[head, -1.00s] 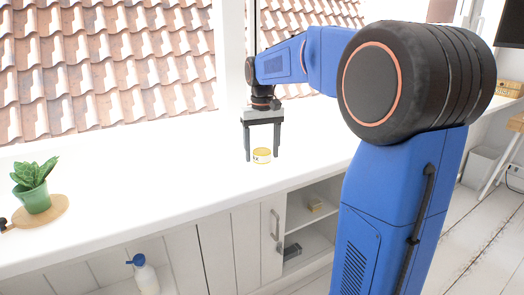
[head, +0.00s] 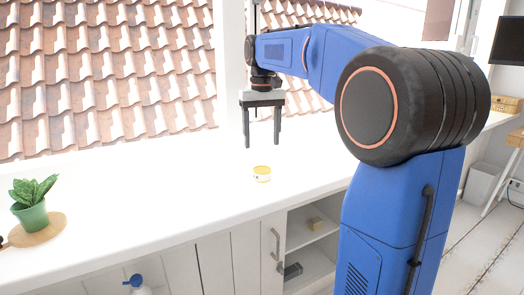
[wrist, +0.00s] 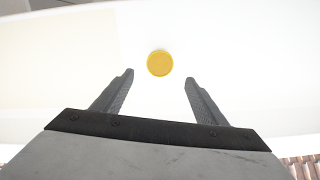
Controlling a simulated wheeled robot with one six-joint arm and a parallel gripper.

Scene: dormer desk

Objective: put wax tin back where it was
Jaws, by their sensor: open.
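The wax tin (head: 262,174) is a small round tin with a yellow lid and a pale label on its side. It stands upright on the white counter (head: 165,190). In the wrist view the yellow lid of the wax tin (wrist: 160,63) shows from above, ahead of the fingertips and between their lines. My gripper (head: 262,146) is open and empty, pointing down above and a little behind the tin, clear of it. In the wrist view both fingers of my gripper (wrist: 158,76) are wide apart with nothing between them.
A green potted plant (head: 31,205) stands on a round wooden board (head: 45,232) at the counter's left. The counter around the tin is clear.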

